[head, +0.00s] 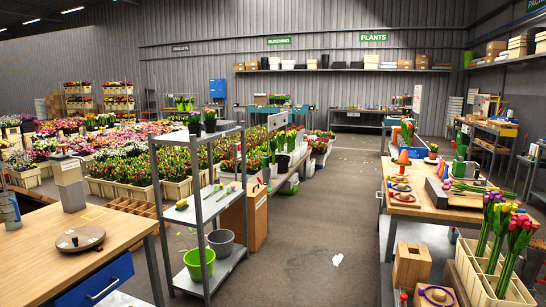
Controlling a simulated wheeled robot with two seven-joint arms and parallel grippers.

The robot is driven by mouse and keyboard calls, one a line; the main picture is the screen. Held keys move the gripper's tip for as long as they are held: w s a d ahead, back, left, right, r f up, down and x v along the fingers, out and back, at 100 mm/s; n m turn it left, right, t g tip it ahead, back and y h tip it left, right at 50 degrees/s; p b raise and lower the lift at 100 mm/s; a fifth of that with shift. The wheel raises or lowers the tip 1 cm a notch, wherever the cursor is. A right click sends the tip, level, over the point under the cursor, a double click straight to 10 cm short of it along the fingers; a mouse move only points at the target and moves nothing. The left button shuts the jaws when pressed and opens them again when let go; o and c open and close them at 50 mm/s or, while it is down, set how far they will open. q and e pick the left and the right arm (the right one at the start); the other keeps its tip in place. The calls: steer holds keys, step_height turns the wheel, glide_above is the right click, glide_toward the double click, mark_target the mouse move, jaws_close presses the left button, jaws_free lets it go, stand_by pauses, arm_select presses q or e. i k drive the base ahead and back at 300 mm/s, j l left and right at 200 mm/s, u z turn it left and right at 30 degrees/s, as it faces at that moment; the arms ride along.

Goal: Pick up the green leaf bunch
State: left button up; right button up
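No single green leaf bunch stands out clearly. Green stems (468,187) lie on the right wooden table (416,181), beside a dark grey block or tray. A green upright thing (460,146) stands farther back on that table; it is too small to identify. Thin green stems (213,191) and a small green and yellow item (182,205) lie on the white shelf of the grey rack (196,206). I cannot tell which of these is the leaf bunch. Neither of my grippers shows in the head view.
A wooden table (125,222) with a round board (80,238) is at the left. Green (199,264) and grey (221,242) buckets stand on the rack's lower shelf. Tulips (519,240) fill a cream crate at the lower right. The middle floor aisle (325,230) is mostly clear.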

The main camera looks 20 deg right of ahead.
mark_target(273, 144)
steer(key=i+l+z, duration=0.2)
steer(key=i, duration=0.35)
steer(key=i+z, duration=0.25)
steer(key=i, duration=0.3)
steer(key=i+j+z, duration=0.2)
steer(key=i, duration=0.4)
steer(key=i+j+z, duration=0.2)
steer(key=i, duration=0.35)
steer(key=i+l+z, duration=0.15)
steer(key=i+z, duration=0.15)
steer(key=i, duration=0.85)
steer(key=i+j+z, duration=0.1)
steer(key=i+z, duration=0.2)
steer(key=i, duration=0.9)
steer(key=i+u, duration=0.15)
steer(key=i, duration=0.35)
steer(key=i+l+u, duration=0.1)
steer(key=i, duration=0.4)
steer(key=i+l+u, duration=0.15)
steer(key=i, duration=0.3)
steer(key=i+l+u, duration=0.1)
steer(key=i, duration=0.4)
steer(key=l, duration=0.1)
